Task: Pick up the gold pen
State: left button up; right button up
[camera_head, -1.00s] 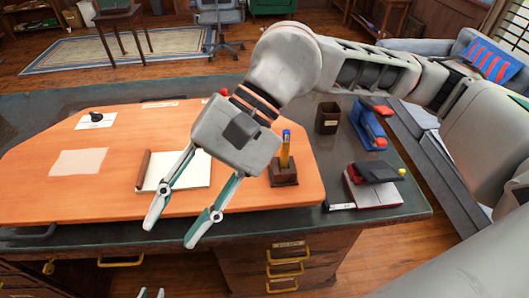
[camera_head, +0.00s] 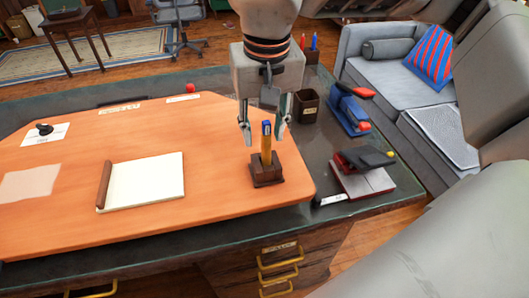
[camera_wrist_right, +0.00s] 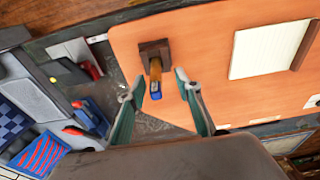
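The gold pen (camera_head: 266,147) has a blue tip and stands upright in a dark wooden holder (camera_head: 267,175) near the right end of the orange desk mat. My right gripper (camera_head: 263,140) points down over it, open, with one finger to each side of the pen's upper part. In the right wrist view the pen (camera_wrist_right: 156,72) and its holder (camera_wrist_right: 154,47) lie between and beyond the open fingertips (camera_wrist_right: 153,84). Nothing is held. My left gripper is not in view.
A notepad (camera_head: 148,182) lies left of the holder. A dark pen cup (camera_head: 307,105), a blue stapler-like tool (camera_head: 349,112) and a red-and-black item (camera_head: 363,174) stand to the right. A grey sofa (camera_head: 390,80) is beyond the desk.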

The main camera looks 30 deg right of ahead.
aim_at(265, 149)
jog(key=f, duration=0.4)
jog(key=w+d+f, duration=0.1)
jog(key=f, duration=0.2)
jog(key=shift+w+b, duration=0.1)
jog(key=shift+b, duration=0.25)
grip_shut()
